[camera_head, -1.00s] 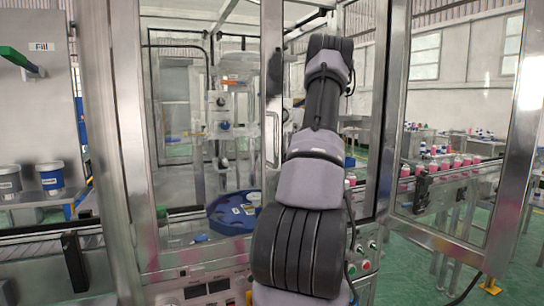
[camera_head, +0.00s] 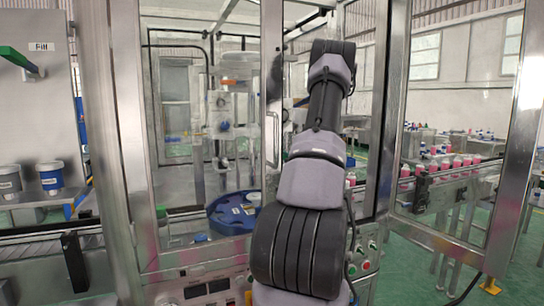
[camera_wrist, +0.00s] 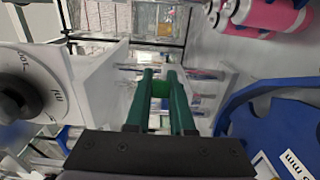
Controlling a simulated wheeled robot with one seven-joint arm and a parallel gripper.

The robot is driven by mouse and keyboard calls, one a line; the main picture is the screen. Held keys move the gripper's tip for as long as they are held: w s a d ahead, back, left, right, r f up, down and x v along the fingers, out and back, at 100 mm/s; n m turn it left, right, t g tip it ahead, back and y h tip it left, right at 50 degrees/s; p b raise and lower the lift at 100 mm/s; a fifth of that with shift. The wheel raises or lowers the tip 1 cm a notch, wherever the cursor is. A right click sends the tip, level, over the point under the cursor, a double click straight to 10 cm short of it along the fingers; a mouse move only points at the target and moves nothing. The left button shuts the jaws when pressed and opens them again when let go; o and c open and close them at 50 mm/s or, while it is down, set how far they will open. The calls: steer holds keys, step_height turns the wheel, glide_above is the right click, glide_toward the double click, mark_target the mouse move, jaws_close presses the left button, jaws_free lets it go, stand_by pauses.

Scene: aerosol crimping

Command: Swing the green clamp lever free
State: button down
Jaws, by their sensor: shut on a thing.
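In the wrist view my gripper (camera_wrist: 161,80) reaches forward with two long dark green fingers, nearly closed. In the head view my own arm hides the gripper and the lever.
A white dial with a black knob (camera_wrist: 22,95) is close on the left in the wrist view. A blue guide wheel (camera_wrist: 238,115) lies right, with pink bottles (camera_wrist: 270,14) above. Glass door frames (camera_head: 397,110) flank my arm in the head view.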

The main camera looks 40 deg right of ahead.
steer(key=shift+d, duration=0.2)
steer(key=shift+w+d, duration=0.2)
steer(key=shift+d, duration=0.4)
steer(key=shift+w+d, duration=0.2)
steer(key=shift+d, duration=0.35)
steer(key=shift+w+d, duration=0.8)
steer(key=shift+d, duration=0.3)
steer(key=shift+w+d, duration=0.9)
steer(key=shift+w, duration=0.15)
